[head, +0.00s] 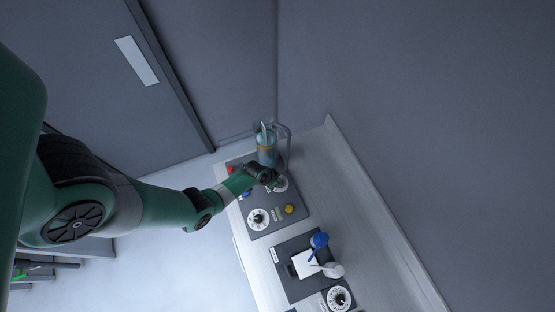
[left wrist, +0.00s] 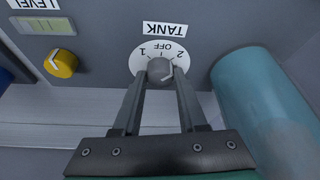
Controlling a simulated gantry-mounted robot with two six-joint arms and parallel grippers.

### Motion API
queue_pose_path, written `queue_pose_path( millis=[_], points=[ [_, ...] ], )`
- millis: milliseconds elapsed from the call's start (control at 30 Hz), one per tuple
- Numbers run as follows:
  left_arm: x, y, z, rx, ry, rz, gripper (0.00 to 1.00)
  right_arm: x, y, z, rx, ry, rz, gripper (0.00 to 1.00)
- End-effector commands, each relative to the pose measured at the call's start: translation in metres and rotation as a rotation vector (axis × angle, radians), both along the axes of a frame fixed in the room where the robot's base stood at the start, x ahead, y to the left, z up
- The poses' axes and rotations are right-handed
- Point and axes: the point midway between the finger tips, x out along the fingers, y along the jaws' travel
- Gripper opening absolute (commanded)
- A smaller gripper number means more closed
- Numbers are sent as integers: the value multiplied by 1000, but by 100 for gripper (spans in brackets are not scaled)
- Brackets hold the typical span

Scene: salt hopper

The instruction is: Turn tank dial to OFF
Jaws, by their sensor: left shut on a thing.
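The tank dial shows in the left wrist view as a grey round knob (left wrist: 160,70) on a white disc marked 1, OFF and 2, under a TANK label (left wrist: 165,29). The lettering is upside down in this view. A short white mark shows on the knob, but which position it points at is hard to tell. My left gripper (left wrist: 160,82) is shut on the knob, one finger on each side. In the head view my left gripper (head: 273,181) is at the far panel, partly covering the dial's white disc (head: 282,185).
A teal cylinder (left wrist: 265,105) stands close right of the dial; it also shows in the head view (head: 266,152). A yellow knob (left wrist: 60,63) is to the left.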

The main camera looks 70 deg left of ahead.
Motion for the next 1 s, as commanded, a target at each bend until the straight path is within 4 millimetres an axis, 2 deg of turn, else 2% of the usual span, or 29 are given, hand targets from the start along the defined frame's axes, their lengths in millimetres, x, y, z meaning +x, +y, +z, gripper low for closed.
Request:
queue_pose_path(
  millis=[467,1000],
  points=[
    [0,-1,0,1,1,62,0,0,0,1,0,0,0,50],
    [3,-4,-2,4,-1,467,0,0,0,-8,0,0,0,50]
  ],
)
